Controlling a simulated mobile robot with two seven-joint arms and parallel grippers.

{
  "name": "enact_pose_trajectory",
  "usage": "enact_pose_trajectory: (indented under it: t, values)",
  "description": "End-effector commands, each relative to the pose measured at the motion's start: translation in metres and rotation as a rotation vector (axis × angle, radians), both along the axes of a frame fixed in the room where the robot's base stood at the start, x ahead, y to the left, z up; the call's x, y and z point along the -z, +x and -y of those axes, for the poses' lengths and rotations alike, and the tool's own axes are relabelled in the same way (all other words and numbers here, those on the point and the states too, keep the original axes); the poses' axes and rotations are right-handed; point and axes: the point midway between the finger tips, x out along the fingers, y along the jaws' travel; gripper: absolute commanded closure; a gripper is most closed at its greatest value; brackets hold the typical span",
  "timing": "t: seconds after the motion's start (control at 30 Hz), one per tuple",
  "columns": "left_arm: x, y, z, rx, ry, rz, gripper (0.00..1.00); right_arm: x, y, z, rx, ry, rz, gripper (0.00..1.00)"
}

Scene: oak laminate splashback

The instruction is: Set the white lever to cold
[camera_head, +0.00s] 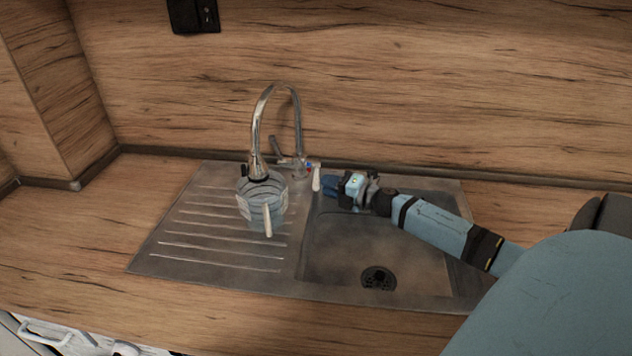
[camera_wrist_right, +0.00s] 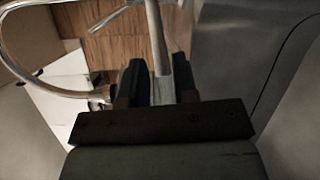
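The white lever (camera_head: 316,179) hangs down at the right side of the chrome tap (camera_head: 299,130), beside small blue and red marks. My right gripper (camera_head: 330,186) reaches in from the right, its fingertips close beside the lever. In the right wrist view, the pale lever (camera_wrist_right: 156,30) runs down between the two dark fingers of my right gripper (camera_wrist_right: 158,78). The fingers look apart, with a small gap on the left side; whether the right finger touches the lever I cannot tell. My left gripper is not in view.
A clear jug (camera_head: 248,205) with a pale handle stands under the spout on the ribbed drainboard (camera_head: 185,250). The sink basin (camera_head: 335,250) with a dark drain lies below my right arm. A wooden splashback (camera_head: 420,90) rises behind; the counter at left is clear.

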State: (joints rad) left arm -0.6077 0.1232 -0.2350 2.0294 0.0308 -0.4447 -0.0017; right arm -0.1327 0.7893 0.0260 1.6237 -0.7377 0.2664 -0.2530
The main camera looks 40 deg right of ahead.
Motion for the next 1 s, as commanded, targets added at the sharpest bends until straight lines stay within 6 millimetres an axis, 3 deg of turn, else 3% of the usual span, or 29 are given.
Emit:
enact_pose_trajectory:
  t: [0.1, 0.3, 0.7, 0.83, 1.0]
  values:
    - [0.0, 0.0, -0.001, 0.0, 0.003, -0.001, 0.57, -0.001, 0.018, -0.005, 0.0, 0.0, 0.002, 0.73]
    - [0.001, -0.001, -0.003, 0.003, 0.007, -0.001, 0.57, 0.002, 0.036, -0.011, 0.001, 0.001, 0.001, 0.73]
    - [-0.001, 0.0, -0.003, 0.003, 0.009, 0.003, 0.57, 0.003, 0.041, -0.013, 0.0, 0.0, 0.0, 0.73]
    - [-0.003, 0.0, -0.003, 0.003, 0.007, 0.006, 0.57, 0.003, 0.041, -0.012, 0.0, 0.0, 0.0, 1.0]
    - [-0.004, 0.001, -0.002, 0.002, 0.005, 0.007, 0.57, 0.003, 0.041, -0.012, 0.0, 0.0, -0.001, 1.0]
